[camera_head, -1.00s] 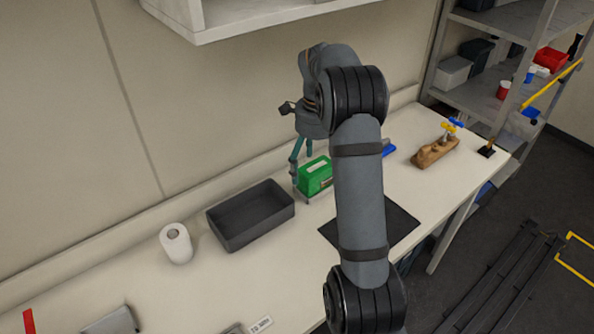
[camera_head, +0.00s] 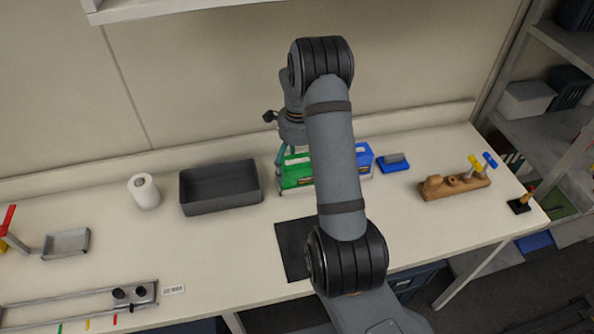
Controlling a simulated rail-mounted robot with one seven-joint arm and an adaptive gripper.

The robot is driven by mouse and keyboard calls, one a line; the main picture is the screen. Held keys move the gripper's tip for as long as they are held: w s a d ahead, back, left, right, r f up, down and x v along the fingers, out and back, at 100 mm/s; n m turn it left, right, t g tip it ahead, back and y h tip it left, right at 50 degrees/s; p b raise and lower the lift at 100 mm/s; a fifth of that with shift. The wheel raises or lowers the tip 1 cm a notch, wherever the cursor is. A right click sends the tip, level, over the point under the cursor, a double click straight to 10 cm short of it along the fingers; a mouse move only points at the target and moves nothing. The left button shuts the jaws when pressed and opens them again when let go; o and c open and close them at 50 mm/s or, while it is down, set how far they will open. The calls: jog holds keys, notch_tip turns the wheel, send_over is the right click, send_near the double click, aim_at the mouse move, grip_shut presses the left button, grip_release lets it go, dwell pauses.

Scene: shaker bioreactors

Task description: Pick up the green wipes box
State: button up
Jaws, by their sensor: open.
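The green wipes box (camera_head: 294,172) stands on the white bench, just right of the dark grey tray, with its right part hidden behind my arm. My gripper (camera_head: 281,156) points down at the box, with its teal fingers at the box's upper left. The jaws are open. My arm hides part of the gripper, so I cannot tell whether a finger touches the box.
A blue box (camera_head: 365,160) stands right of the green one, partly behind my arm. The dark grey tray (camera_head: 220,207) is close on the left, with a white paper roll (camera_head: 143,192) beyond it. A blue tool (camera_head: 394,163) and a wooden holder (camera_head: 455,186) lie right. A black mat (camera_head: 291,250) lies in front.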

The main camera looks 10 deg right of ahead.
jog(key=shift+c, duration=0.5)
jog(key=c, duration=1.1)
jog(key=shift+d+r, duration=0.1)
jog(key=shift+r, duration=0.05)
jog(key=shift+c, duration=0.5)
